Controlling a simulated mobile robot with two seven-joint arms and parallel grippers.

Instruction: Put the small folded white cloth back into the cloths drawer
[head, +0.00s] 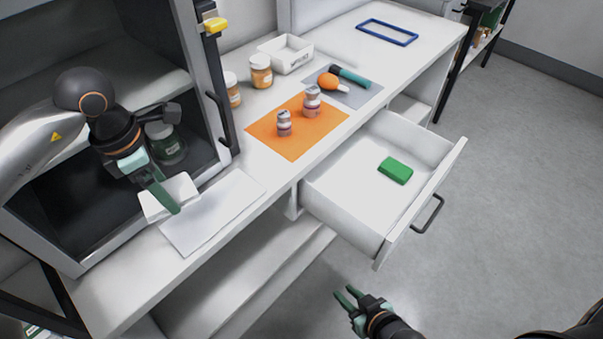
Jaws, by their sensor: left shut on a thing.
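My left gripper (170,204) is shut on the small folded white cloth (183,189) at the left, over the counter's near edge and beside a flat white sheet. Its fingers hide part of the cloth. The white drawer (340,193) under the counter is pulled open to the right of the cloth. A green block-like item (396,170) lies in it, and the rest of its floor is bare. My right gripper (345,294) is open and empty, below and in front of the drawer.
The flat white sheet (210,212) lies on the counter (260,178). An orange mat (297,128) with two small jars lies behind the drawer. An open cabinet (205,80) with a green jar (166,143) stands at the left. A white bin (285,54) stands at the back.

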